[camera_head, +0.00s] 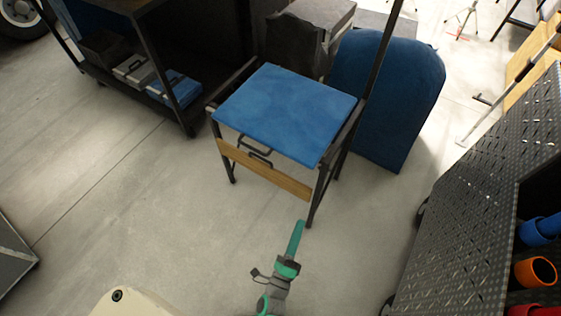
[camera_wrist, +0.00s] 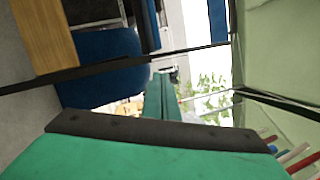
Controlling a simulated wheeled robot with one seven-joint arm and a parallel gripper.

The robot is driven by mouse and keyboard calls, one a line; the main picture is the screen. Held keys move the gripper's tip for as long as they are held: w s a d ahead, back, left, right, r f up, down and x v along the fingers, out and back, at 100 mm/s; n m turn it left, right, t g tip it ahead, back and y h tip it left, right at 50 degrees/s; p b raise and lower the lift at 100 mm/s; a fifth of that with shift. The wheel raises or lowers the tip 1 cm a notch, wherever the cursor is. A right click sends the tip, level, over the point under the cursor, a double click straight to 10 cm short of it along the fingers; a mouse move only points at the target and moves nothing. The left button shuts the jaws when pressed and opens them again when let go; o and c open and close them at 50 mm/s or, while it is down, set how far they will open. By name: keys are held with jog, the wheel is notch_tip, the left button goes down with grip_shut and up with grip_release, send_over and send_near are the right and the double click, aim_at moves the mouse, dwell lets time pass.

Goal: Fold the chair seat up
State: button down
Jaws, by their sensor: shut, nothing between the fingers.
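The chair has a blue seat (camera_head: 286,110) that lies flat, folded down on a dark metal frame with a wooden front bar (camera_head: 262,170). A blue chair back (camera_head: 388,100) stands behind and to the right of the seat. My gripper (camera_head: 299,224) is shut and empty, in front of the chair near its front right leg and apart from the seat in the picture. In the wrist view the green fingers (camera_wrist: 160,98) are together, with a blue panel (camera_wrist: 104,72) and wooden bar (camera_wrist: 44,36) at left.
A dark shelf cart with cases (camera_head: 172,86) stands at the back left. A perforated metal cabinet (camera_head: 470,200) with coloured tubes (camera_head: 535,270) bounds the right side. The floor (camera_head: 130,220) left of the chair is clear.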

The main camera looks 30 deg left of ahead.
jog(key=w+a+f+m+h, duration=0.2)
jog(key=w+a+m, duration=0.3)
jog(key=a+m, duration=0.35)
jog(key=w+a+f+m+h, duration=0.25)
jog(key=w+a+m, duration=0.25)
jog(key=a+m, duration=0.35)
jog(key=w+r, duration=0.6)
jog(key=w, duration=0.3)
jog(key=shift+w, duration=0.25)
jog(key=shift+y, duration=0.25)
